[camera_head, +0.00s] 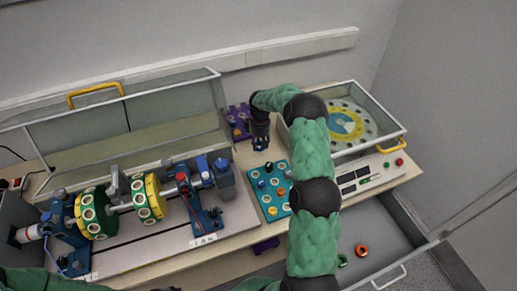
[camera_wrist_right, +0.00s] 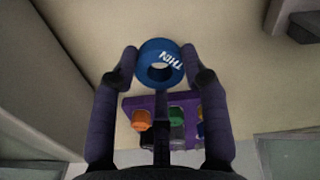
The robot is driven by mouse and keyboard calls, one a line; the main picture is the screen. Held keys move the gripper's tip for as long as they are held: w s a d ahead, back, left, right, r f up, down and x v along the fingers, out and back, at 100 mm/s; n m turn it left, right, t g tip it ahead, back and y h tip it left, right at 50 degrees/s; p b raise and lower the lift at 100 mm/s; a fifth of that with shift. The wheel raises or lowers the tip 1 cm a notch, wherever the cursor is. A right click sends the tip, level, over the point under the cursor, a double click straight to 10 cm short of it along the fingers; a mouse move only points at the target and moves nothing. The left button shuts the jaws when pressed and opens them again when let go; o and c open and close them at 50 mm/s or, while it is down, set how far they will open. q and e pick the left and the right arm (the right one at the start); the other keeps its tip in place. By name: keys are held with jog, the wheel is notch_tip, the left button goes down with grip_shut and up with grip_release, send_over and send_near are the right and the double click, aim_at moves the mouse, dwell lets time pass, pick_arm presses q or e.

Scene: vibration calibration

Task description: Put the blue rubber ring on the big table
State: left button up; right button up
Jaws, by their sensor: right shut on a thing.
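My right gripper (camera_head: 260,144) is shut on the blue rubber ring, over the strip of the big table (camera_head: 240,240) between the purple and teal trays. In the right wrist view the blue ring (camera_wrist_right: 160,62) shows white lettering that reads "THIN" and sits between the two fingertips (camera_wrist_right: 162,70). Pale table surface lies behind it; I cannot tell whether the ring touches it. In the head view the ring (camera_head: 260,147) is small and partly hidden by the gripper. My left gripper is not in view.
The purple tray (camera_head: 231,111) and teal tray (camera_head: 282,168) hold small parts. A machine with green and yellow discs (camera_head: 149,198) stands left under a raised clear cover. A glass-walled box (camera_head: 368,93) is at right. An open drawer (camera_head: 385,240) holds green and red rings.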

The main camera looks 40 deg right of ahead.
aim_at(259, 143)
jog(key=shift+w+f, duration=0.45)
jog(key=shift+f, duration=0.1)
jog(key=shift+f+b, duration=0.45)
jog(key=shift+f, duration=1)
jog(key=shift+f, duration=0.15)
jog(key=o, duration=1)
jog(key=shift+r, duration=0.3)
notch_tip(259, 143, up, 12)
jog(key=shift+f+p, duration=0.15)
jog(key=shift+p, duration=0.85)
